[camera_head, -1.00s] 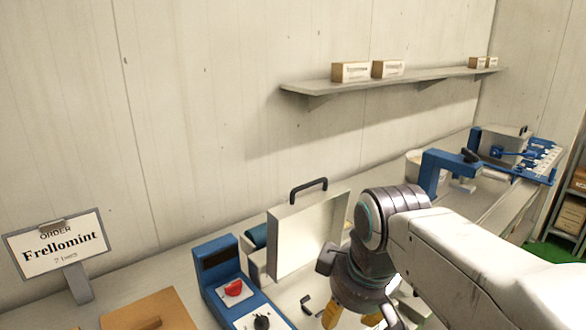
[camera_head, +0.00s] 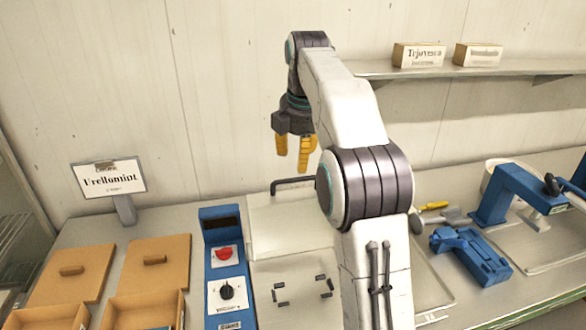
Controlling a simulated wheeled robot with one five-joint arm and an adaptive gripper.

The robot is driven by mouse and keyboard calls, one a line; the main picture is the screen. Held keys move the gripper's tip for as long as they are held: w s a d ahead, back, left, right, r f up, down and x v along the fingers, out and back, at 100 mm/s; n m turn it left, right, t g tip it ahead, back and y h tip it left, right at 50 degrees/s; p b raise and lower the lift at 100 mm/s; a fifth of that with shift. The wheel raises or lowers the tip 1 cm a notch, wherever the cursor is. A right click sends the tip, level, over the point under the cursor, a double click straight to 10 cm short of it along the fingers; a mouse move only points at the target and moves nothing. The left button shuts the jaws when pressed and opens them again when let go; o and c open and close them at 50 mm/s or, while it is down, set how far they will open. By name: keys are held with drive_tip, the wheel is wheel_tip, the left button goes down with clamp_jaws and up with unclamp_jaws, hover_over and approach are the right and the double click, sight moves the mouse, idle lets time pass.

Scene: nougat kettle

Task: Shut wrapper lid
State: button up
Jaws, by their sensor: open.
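The wrapper lid (camera_head: 285,222) is a pale panel standing raised behind a light flat bed, with a dark handle (camera_head: 290,183) along its top edge. My own arm covers its right side, so I cannot tell its exact tilt. The bed (camera_head: 295,272) in front of it is uncovered and carries several small dark pieces. My gripper (camera_head: 294,165) has yellow fingers pointing down, apart and empty. In the picture it is just above the handle; I see no contact with it.
A blue control panel (camera_head: 209,224) with a red knob and black dial stands left of the bed. Brown wooden boxes (camera_head: 160,262) and an order sign (camera_head: 108,178) are further left. Blue tools (camera_head: 470,255) lie to the right. A shelf (camera_head: 440,72) runs above, on the right.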

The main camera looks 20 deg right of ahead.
drive_tip(key=shift+p+x, duration=0.5)
drive_tip(key=shift+x, duration=3.2)
drive_tip(key=shift+w, duration=0.2)
drive_tip(key=c, duration=0.9)
clamp_jaws()
drive_tip(key=shift+s, duration=0.1)
